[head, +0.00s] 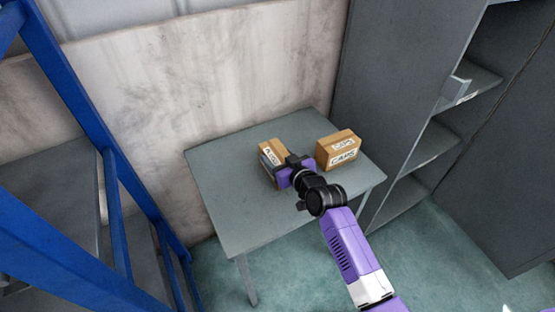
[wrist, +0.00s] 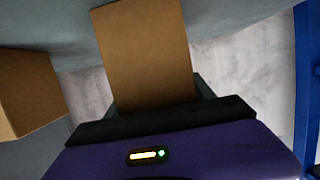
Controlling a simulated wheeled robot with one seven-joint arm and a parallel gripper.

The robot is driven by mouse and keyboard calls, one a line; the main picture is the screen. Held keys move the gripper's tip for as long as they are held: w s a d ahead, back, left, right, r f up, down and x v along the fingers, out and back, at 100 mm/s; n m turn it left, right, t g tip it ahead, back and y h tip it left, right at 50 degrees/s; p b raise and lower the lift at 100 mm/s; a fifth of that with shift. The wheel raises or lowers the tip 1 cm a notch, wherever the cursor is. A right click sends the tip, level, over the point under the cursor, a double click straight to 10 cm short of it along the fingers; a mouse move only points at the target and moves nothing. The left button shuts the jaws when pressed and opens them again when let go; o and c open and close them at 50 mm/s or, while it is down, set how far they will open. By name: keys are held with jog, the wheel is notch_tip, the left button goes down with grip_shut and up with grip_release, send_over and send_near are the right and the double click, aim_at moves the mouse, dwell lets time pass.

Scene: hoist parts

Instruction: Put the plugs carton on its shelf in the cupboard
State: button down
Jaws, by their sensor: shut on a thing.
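A brown cardboard carton (head: 271,150) with a white label is at the middle of the grey table (head: 225,205). Its label is partly covered and too small to read surely, so I cannot tell if it is the plugs carton. My gripper (head: 284,170) is shut on this carton; in the wrist view the carton (wrist: 145,55) stands up between the dark jaws (wrist: 155,117). I cannot tell whether it touches the table. The grey cupboard (head: 385,80) stands open at the right, with several shelves (head: 433,146).
A second carton, labelled CAPS (head: 338,149), sits on the table just right of my gripper; it also shows in the wrist view (wrist: 30,92). A small grey piece (head: 455,88) is on an upper shelf. A blue rack (head: 85,110) stands at the left. The table's front is clear.

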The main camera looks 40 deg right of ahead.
notch_tip(320, 180, up, 20)
jog(key=p, duration=0.1)
jog(key=shift+p, duration=0.4)
